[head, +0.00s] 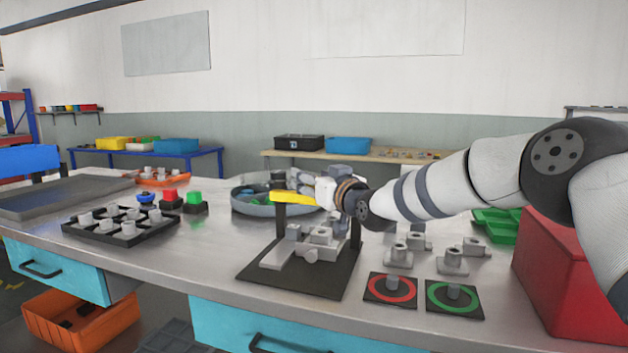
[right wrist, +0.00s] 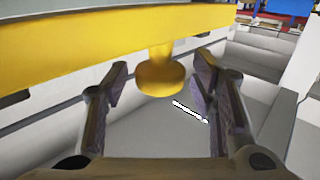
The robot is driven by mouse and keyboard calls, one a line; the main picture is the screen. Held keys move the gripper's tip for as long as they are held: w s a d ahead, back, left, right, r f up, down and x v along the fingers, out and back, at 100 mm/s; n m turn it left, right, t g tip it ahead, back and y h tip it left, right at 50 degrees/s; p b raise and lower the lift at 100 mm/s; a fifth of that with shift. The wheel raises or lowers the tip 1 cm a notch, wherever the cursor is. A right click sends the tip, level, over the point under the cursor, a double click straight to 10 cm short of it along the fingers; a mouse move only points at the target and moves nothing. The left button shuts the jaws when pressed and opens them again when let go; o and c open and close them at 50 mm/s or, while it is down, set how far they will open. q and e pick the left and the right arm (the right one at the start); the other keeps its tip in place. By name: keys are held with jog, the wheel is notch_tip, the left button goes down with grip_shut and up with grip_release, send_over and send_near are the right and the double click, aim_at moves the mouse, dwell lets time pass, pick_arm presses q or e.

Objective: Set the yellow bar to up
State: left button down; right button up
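The yellow bar (head: 292,198) spans above a black base plate (head: 300,272) between dark posts, and part of it is hidden by my right gripper and arm. It looks close to level. In the right wrist view the yellow bar (right wrist: 120,50) crosses the upper left, with a round yellow knob (right wrist: 162,76) projecting from it. My right gripper (right wrist: 165,85) is open, one finger on each side of the knob, with gaps showing on both sides. In the head view my right gripper (head: 328,190) is at the bar's right part. My left gripper is not in view.
Grey metal parts (head: 318,240) sit beneath the bar. A round grey tank (head: 250,208) stands behind. Pads with a red ring (head: 372,292) and a green ring (head: 436,300) lie in front right, near a red bin (head: 570,290). A black parts tray (head: 75,232) is left.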

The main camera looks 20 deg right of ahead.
jog(key=shift+f, duration=0.1)
jog(key=s+d, duration=0.2)
jog(key=s, duration=0.9)
jog(key=shift+s+d, duration=0.15)
jog(key=shift+s, duration=0.25)
